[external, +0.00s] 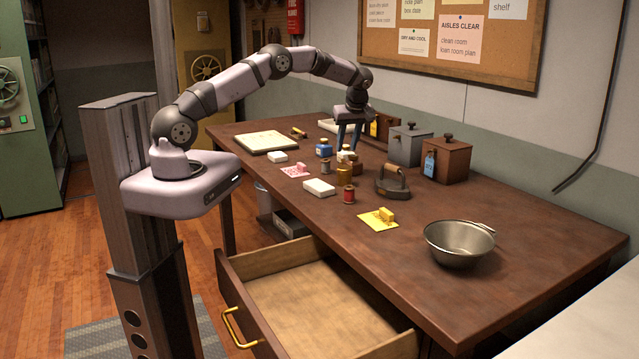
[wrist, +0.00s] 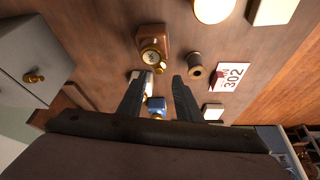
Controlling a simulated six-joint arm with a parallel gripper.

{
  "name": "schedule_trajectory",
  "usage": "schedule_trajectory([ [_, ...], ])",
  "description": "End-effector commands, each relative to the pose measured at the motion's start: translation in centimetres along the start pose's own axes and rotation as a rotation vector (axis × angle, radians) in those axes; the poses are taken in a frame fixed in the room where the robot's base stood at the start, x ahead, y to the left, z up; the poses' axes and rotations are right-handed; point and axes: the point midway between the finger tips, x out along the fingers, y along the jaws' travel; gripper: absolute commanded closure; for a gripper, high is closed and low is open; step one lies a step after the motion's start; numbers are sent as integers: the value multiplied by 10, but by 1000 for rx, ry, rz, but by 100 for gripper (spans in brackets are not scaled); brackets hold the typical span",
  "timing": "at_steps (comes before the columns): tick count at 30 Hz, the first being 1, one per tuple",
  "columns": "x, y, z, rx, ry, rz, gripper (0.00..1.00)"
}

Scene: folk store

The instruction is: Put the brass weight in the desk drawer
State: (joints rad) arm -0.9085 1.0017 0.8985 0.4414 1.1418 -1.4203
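My gripper (external: 348,146) points down over the cluster of small things at the middle of the desk. In the wrist view my gripper (wrist: 158,80) has its fingers apart, with no object clearly held. A squat golden-brown piece (external: 343,173), which looks like the brass weight, stands beside the dark thread spool; I cannot tell for sure. A brown piece with a round golden top (wrist: 152,50) lies just beyond the fingertips in the wrist view. A blue bottle (external: 324,150) shows between the fingers there (wrist: 156,106). The desk drawer (external: 300,297) is pulled open, its visible floor bare.
A spool (wrist: 195,70), a numbered card (wrist: 233,76) and white boxes (external: 319,187) crowd the area. A flat iron (external: 393,182), lidded boxes (external: 446,160) and a metal bowl (external: 459,241) stand rightward.

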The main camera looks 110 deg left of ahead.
Motion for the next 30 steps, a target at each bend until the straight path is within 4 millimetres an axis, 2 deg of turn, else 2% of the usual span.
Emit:
schedule_trajectory([
  [10,13,-1,0,2,-1,-2,68],
  [21,58,0,0,3,-1,-1,68],
  [30,70,0,0,3,-1,1,68],
])
